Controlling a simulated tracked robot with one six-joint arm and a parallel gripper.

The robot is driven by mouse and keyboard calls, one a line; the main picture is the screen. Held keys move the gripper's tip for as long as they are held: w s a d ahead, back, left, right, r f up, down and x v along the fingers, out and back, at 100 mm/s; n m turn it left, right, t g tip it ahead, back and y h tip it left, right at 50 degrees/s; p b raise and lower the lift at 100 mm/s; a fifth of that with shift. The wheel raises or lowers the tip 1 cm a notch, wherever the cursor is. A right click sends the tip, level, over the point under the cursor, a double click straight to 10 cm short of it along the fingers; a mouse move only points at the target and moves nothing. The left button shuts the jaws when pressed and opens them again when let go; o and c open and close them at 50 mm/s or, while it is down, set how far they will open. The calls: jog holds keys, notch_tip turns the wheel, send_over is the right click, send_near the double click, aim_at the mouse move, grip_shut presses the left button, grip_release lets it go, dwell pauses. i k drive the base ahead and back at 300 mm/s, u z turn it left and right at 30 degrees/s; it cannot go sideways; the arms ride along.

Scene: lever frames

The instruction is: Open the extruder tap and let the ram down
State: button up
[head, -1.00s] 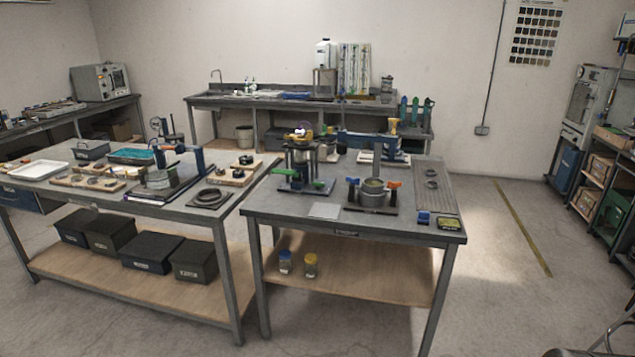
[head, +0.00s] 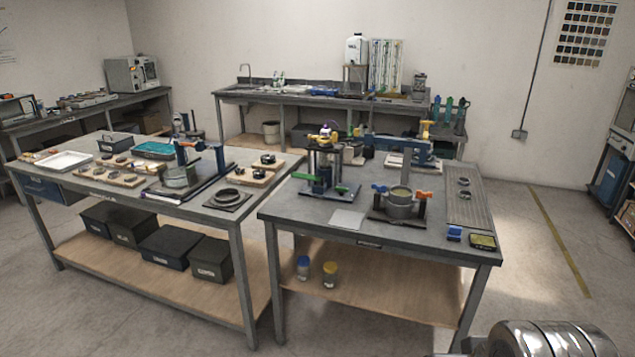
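An upright press-like device, which looks like the extruder (head: 324,165), stands on the right-hand table (head: 420,235) near its left edge. It has dark columns, a blue part on its base plate and a yellow and purple top. A green lever (head: 306,177) sticks out to the left at its base, roughly level. The ram's height is too small to tell. My gripper is not in view; a rounded metal part at the bottom right appears to belong to my arm.
A round pot (head: 400,203) with blue and orange handles stands right of the extruder. A flat pale plate (head: 347,219) lies in front. The left-hand table (head: 205,215) is close beside, with a narrow gap. Floor is open at the right, by a yellow line (head: 560,240).

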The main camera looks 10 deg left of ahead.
aim_at(341, 189)
jog(key=u, duration=0.45)
jog(key=i, duration=0.65)
jog(key=u, duration=0.55)
jog(key=i, duration=1.8)
jog(key=z, duration=0.3)
